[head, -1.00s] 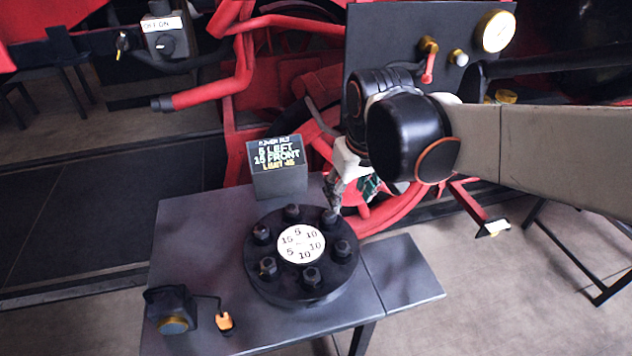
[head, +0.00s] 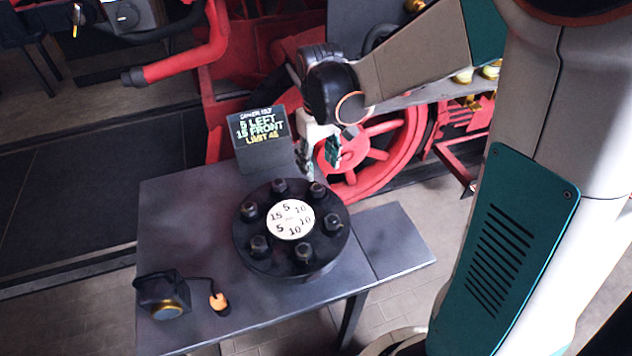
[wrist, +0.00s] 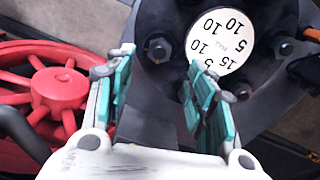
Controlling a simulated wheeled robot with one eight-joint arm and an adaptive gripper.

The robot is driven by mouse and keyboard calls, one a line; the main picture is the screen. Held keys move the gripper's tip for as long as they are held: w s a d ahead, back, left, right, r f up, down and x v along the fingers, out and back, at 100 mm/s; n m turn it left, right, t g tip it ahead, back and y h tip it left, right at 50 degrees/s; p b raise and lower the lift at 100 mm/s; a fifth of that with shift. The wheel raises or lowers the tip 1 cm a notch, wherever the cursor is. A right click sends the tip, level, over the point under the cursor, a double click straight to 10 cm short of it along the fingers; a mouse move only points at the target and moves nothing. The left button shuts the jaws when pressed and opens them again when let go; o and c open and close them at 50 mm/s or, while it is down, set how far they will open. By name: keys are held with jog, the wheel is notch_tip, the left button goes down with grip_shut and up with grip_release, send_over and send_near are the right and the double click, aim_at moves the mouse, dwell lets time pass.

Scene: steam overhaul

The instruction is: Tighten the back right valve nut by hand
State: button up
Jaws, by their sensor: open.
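The round black valve cover (head: 290,268) stands on the grey table with a ring of dark nuts around a white number disc (head: 290,219). The back right nut (head: 318,190) sits upright at the rim, beside a "10" on the disc. My gripper (head: 318,165) is behind and above this nut, apart from it. In the wrist view my gripper (wrist: 160,62) is open, with teal fingers spread and nothing between their pads. The back right nut (wrist: 157,48) shows beyond the fingertips, roughly between them. The back nut (wrist: 238,90) shows by the right finger.
A dark sign (head: 262,135) with "5 LEFT", "15 FRONT" and a limit line stands at the table's back. A dark device with a gold rim (head: 165,298) and a small orange-tipped item (head: 219,302) lie at front left. A red spoked wheel (head: 375,150) is behind the table.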

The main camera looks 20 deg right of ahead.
aim_at(319, 188)
notch_tip(319, 188, down, 9)
jog(key=shift+r+b, duration=0.1)
jog(key=shift+b, duration=1.05)
jog(key=shift+c, duration=0.2)
jog(key=c, duration=1)
